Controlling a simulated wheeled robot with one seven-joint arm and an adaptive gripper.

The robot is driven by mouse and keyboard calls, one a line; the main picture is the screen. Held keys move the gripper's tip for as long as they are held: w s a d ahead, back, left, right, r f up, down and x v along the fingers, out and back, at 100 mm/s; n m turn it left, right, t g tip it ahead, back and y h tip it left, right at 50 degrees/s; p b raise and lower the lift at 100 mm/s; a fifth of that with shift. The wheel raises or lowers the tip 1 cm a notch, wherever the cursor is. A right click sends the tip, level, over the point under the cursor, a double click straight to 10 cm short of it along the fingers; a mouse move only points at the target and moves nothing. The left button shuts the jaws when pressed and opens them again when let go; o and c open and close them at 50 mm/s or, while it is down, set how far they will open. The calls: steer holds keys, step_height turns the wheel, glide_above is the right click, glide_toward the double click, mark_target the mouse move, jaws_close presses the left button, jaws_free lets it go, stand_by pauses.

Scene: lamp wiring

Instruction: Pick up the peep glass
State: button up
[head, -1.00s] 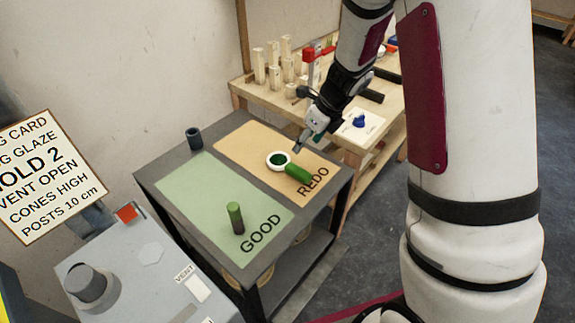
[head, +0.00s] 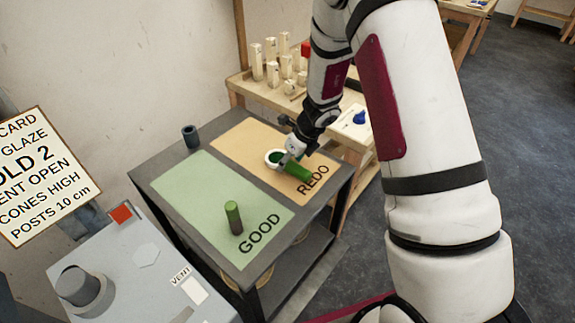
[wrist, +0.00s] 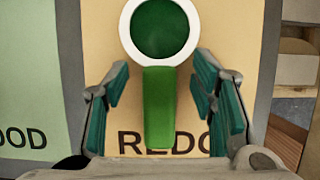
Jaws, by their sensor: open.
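The peep glass (head: 297,172) lies on the tan REDO mat (head: 242,140). It has a white ring with a dark green lens and a green handle, and in the wrist view its handle (wrist: 158,112) points toward me. My gripper (head: 290,155) is open just above it in the head view and partly covers it. In the wrist view my gripper (wrist: 160,85) has one teal-padded finger on each side of the handle, with gaps on both sides. I cannot tell whether the fingertips are down at handle height.
A dark cup (head: 190,136) stands at the table's back left corner. A wooden bench with several pale posts (head: 271,72) and a blue item (head: 360,117) is behind. A grey control box (head: 140,285) is in front.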

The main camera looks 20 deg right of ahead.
mark_target(289, 163)
steer(key=shift+a+f, duration=0.1)
steer(key=shift+f, duration=0.05)
jaws_close()
stand_by(0.4)
steer(key=shift+r, duration=0.6)
step_height(289, 163, up, 3)
steer(key=shift+f, duration=0.15)
steer(key=s+b, duration=0.1)
steer(key=s, duration=0.3)
steer(key=s+b, duration=0.1)
steer(key=s, duration=0.4)
steer(key=s+a+r, duration=0.1)
steer(key=s, duration=0.4)
steer(key=shift+b, duration=0.4)
steer(key=shift+s+r+p, duration=0.15)
steer(key=shift+s+p, duration=0.35)
steer(key=shift+s, duration=0.35)
